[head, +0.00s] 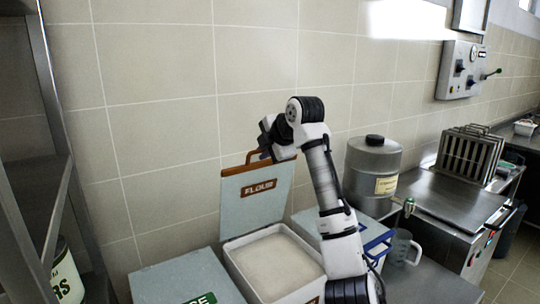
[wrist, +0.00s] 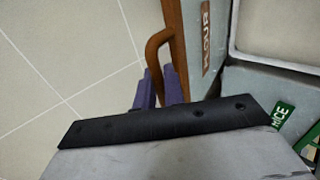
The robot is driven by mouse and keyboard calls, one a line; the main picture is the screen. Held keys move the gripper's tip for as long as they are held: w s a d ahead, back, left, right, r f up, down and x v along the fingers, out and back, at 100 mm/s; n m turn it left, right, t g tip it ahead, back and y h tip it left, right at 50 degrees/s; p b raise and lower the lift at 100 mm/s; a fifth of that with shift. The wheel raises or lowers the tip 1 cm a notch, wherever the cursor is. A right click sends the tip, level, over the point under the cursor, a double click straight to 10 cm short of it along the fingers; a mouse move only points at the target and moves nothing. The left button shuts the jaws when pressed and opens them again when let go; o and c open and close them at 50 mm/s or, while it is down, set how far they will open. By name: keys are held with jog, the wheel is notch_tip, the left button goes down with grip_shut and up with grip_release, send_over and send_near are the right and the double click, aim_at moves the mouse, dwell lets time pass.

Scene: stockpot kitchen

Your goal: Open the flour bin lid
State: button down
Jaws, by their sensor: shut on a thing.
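The flour bin lid (head: 246,202) stands raised, close to upright, at the back of the flour bin (head: 232,264), with its FLOUR label facing out. The bin is open and pale flour (head: 275,262) shows inside. My gripper (head: 264,152) is at the top edge of the lid. In the wrist view the purple fingers of my gripper (wrist: 159,88) are shut on the brown lid handle (wrist: 153,50). The lid's brown edge (wrist: 176,45) and its FLOUR label also show there.
A closed bin with a green label (head: 185,280) stands left of the flour bin. Another bin with a blue handle (head: 376,243) is on the right, partly behind my arm. The tiled wall is close behind.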

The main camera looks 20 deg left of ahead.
jog(key=shift+w+a+r+g+h, duration=0.15)
jog(key=shift+w+a+h, duration=0.05)
jog(key=shift+w+a, duration=0.25)
jog(key=shift+w+a+r+g+h, duration=0.2)
jog(key=shift+w+a, duration=0.15)
jog(key=shift+a, duration=0.2)
jog(key=c, duration=1.6)
grip_release()
jog(key=shift+o, duration=0.2)
jog(key=shift+f, duration=0.1)
jog(key=shift+s+d+r, duration=0.3)
jog(key=shift+d+r, duration=0.05)
jog(key=shift+d, duration=0.05)
jog(key=b+v, duration=0.3)
jog(key=v, duration=1)
